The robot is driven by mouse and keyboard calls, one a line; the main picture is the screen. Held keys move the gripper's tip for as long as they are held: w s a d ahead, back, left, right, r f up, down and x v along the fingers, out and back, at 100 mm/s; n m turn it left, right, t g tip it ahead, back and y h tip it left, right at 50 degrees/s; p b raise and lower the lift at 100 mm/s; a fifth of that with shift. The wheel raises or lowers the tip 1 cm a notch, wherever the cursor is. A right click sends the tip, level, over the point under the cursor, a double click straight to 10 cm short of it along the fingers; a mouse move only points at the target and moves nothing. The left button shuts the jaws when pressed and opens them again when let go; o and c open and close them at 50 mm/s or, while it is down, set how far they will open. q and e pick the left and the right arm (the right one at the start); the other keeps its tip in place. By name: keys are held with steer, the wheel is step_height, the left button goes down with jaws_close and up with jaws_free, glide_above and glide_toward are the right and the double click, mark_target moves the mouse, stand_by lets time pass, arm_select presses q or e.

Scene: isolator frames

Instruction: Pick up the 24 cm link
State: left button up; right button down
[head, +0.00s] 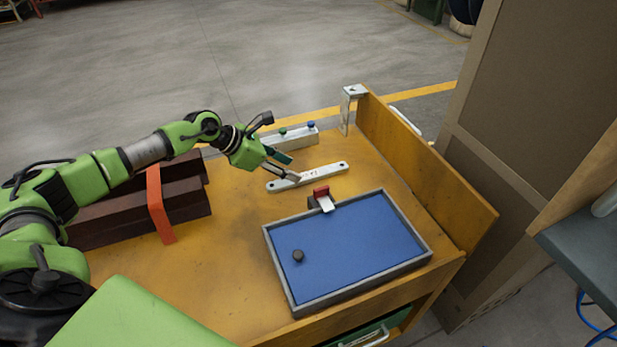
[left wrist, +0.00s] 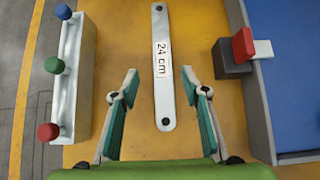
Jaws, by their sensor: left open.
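The 24 cm link (head: 325,174) is a flat pale bar with a dark hole at each end, lying on the wooden bench. In the left wrist view the link (left wrist: 162,88) runs lengthwise away from me, with its "24 cm" label readable. My left gripper (head: 287,167) is above the link's near-left end. In the left wrist view my left gripper (left wrist: 160,85) is open, with one finger on each side of the link's lower end and a gap on both sides. My right gripper is not in view.
A blue tray (head: 280,272) with a grey rim lies right of the link, holding a dark knob (head: 298,255). A red-topped clamp (head: 321,192) sits at its edge. A pale block with coloured knobs (left wrist: 73,85) stands left. Dark beams (head: 185,190) lie left, under an orange strap.

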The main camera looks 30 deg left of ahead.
mark_target(308, 174)
arm_select(q)
steer(key=x, duration=0.5)
steer(key=shift+w+d+r, duration=0.1)
steer(key=shift+d, duration=0.25)
jaws_close()
steer(key=shift+w+r, duration=0.1)
steer(key=shift+r, duration=0.05)
